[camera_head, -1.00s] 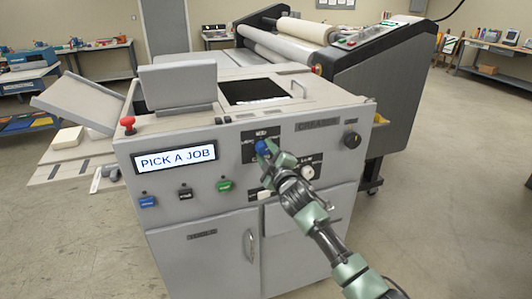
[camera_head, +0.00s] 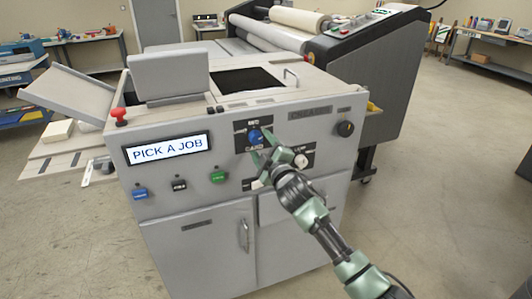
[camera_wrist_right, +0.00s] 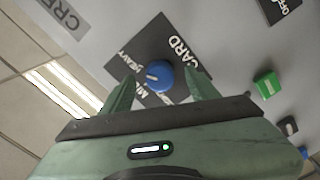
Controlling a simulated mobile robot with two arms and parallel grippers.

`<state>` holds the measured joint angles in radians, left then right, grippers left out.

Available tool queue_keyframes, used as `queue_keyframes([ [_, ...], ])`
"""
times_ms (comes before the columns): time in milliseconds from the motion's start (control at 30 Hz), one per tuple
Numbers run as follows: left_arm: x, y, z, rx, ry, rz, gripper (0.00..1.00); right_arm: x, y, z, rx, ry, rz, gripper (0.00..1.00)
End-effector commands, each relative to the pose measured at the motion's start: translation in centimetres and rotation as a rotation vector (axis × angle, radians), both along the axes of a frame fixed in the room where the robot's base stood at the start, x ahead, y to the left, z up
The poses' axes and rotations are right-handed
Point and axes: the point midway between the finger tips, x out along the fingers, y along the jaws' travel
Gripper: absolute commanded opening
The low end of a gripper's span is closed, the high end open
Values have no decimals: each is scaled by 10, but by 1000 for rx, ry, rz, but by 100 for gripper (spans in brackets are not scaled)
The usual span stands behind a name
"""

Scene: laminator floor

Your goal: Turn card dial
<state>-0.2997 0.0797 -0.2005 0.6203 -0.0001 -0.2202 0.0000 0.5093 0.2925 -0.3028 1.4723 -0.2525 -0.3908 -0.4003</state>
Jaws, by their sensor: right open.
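The card dial (camera_head: 255,136) is a round blue knob on a black label plate on the grey machine's front panel. In the right wrist view the dial (camera_wrist_right: 162,72) has a white mark on its left part, on the side of the words MID and HEAVY. My right gripper (camera_head: 265,149) is open, just in front of and slightly below the dial. In the wrist view its two green fingers (camera_wrist_right: 160,85) stand apart either side of the dial's lower part; the dial appears free of them. My left gripper is not in view.
The screen (camera_head: 168,149) reads PICK A JOB. A white knob (camera_head: 300,160), a black knob (camera_head: 345,128) and a green button (camera_head: 218,177) are near the dial. A red emergency knob (camera_head: 120,116) is at the panel's left. Floor at right is open.

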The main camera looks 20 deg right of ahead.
Motion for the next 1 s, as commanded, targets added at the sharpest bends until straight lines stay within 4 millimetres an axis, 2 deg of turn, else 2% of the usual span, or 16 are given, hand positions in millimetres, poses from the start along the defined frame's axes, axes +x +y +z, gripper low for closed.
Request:
queue_keyframes([
  [100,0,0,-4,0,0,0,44,-21,-1,-2,0,-1,1,60],
  [333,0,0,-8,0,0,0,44,-47,-2,-1,1,1,1,60],
  [867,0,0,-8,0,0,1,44,-52,-2,-1,2,1,1,60],
  [933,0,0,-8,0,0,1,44,-52,-2,-8,7,12,-1,60],
  [1000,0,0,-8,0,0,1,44,-52,-4,-26,20,44,-6,60],
])
